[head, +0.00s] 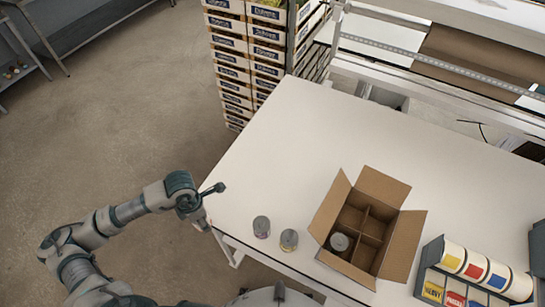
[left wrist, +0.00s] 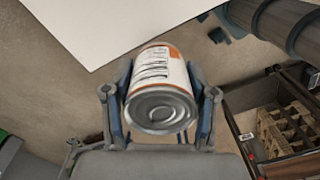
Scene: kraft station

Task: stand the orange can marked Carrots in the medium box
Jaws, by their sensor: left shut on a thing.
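My left gripper (head: 203,220) is at the left edge of the white table in the head view. In the left wrist view the left gripper (left wrist: 162,92) is shut on the orange can (left wrist: 160,68), which has a white label and orange bands; its lettering is too blurred to read. In the head view the held can is mostly hidden by the gripper. The open cardboard box (head: 399,245) stands on the table to the right, flaps out, with dividers making several compartments. One grey-topped can (head: 339,242) stands in its near-left compartment. My right gripper is not in view.
Two cans (head: 262,227) (head: 289,240) stand on the table (head: 265,150) between my gripper and the box. A rack of colored labels (head: 470,275) is at the right. Stacked crates (head: 245,60) stand behind the table. The table's middle is clear.

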